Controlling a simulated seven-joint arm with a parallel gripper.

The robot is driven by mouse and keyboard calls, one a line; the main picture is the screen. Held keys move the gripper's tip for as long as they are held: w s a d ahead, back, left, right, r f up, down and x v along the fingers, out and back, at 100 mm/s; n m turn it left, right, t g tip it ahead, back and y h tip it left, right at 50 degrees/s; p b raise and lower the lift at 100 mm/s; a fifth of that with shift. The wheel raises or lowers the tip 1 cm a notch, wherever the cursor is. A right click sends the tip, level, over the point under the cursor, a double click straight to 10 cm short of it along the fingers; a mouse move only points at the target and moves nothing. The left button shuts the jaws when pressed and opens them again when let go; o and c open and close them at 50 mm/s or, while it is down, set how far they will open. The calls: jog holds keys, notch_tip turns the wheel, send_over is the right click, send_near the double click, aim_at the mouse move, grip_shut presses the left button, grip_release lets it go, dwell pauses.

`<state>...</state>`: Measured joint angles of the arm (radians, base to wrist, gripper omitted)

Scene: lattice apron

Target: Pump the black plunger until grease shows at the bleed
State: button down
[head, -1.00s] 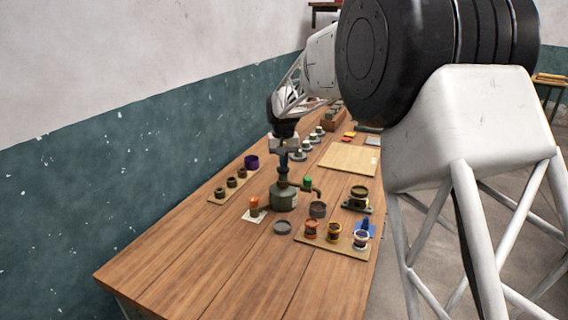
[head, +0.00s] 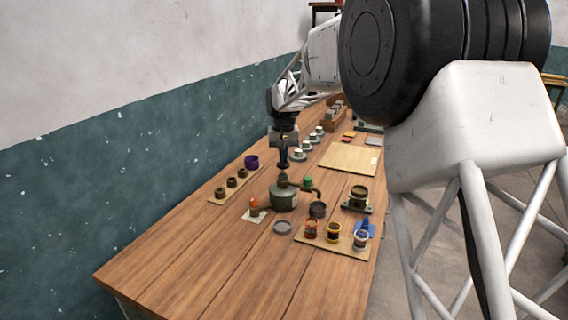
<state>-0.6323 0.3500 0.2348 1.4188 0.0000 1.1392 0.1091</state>
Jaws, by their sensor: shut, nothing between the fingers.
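A squat grey-green pump pot (head: 284,198) stands on the wooden bench. The black plunger (head: 283,166) stands upright above its collar. My gripper (head: 283,157) is shut and empty, pointing straight down directly over the plunger; I cannot tell whether they touch. A side arm on the left ends at an orange-topped fitting (head: 254,203) over a pale card. A bent spout on the right carries a green cap (head: 308,181). Which of these is the bleed, and whether grease shows there, is too small to tell.
A board with several small brown cups (head: 231,182) and a purple cup (head: 251,162) are on the left. The bench's near left is clear.

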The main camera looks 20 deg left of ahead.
jog(key=shift+r, duration=0.95)
jog(key=shift+f, duration=2.3)
jog(key=shift+r, duration=2.3)
